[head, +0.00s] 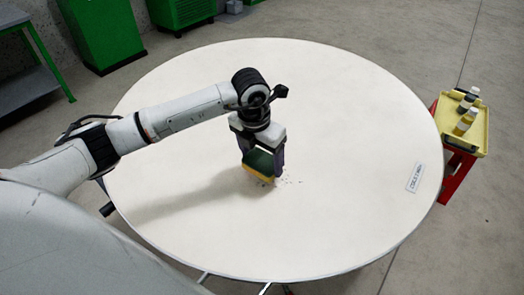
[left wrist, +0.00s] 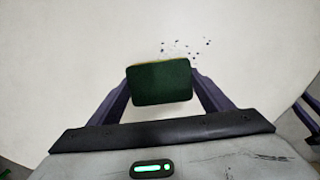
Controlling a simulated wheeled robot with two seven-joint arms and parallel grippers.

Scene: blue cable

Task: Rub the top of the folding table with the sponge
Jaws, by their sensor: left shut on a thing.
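The round white folding table (head: 340,110) fills the middle of the head view. My left gripper (head: 262,166) is over the table's middle, pointing down, shut on a sponge (head: 258,164) with a green upper side and a yellow lower side. The sponge is at or very close to the tabletop; I cannot tell if it touches. In the left wrist view the sponge (left wrist: 160,82) sits between the two fingers, green side facing the camera. Small dark specks (left wrist: 188,47) lie on the tabletop just beyond it. My right gripper is not in view.
A small white label with text (head: 415,177) lies near the table's right edge. A red stand with a yellow tray (head: 482,137) of bottles is beside the table at the right. Green cabinets (head: 103,35) and a workbench (head: 27,88) stand behind at left. Most of the tabletop is clear.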

